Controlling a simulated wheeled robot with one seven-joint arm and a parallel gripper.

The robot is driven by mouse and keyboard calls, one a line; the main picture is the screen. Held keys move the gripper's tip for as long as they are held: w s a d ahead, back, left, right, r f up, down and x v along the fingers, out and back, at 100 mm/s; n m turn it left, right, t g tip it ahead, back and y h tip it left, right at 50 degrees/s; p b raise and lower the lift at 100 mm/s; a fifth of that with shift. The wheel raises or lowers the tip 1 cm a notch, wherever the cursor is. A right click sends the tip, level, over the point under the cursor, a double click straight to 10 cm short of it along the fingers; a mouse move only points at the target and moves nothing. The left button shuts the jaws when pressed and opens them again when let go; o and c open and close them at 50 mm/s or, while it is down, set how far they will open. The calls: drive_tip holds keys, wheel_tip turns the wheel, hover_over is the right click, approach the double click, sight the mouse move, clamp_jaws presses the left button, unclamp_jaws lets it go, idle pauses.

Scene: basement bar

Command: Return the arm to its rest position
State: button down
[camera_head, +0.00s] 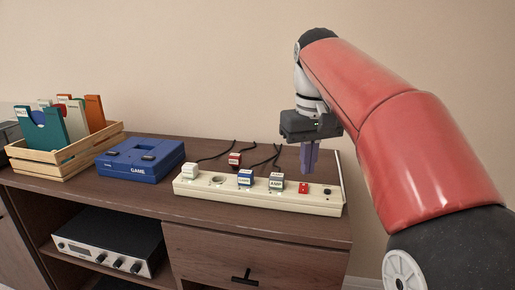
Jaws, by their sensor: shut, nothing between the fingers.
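My gripper (309,158) points down at the right end of the cabinet top, above and slightly behind the power strip. Its two purple fingers are together with nothing between them. My red arm comes in from the right side of the view and bends down to the gripper. The long cream power strip (225,197) lies below, with a white plug (190,171), a blue plug (245,178) and a grey-green plug (276,182) on it. A red switch (303,188) is near its right end. The fingertips seem apart from the strip.
A red plug (235,159) lies behind the strip among black cords. A blue game console (141,160) and a wooden crate (62,160) of coloured cases stand to the left on the brown cabinet (205,223). A silver receiver (108,248) sits on the shelf below. The wall is behind.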

drive_tip(key=s+f+m+t, duration=0.2)
drive_tip(key=s+f+t, duration=0.2)
drive_tip(key=s+f, duration=1.4)
drive_tip(key=shift+s+d+f+t, duration=0.2)
drive_tip(key=shift+s+f+t, duration=0.15)
drive_tip(key=shift+s, duration=0.25)
drive_tip(key=shift+r, duration=0.1)
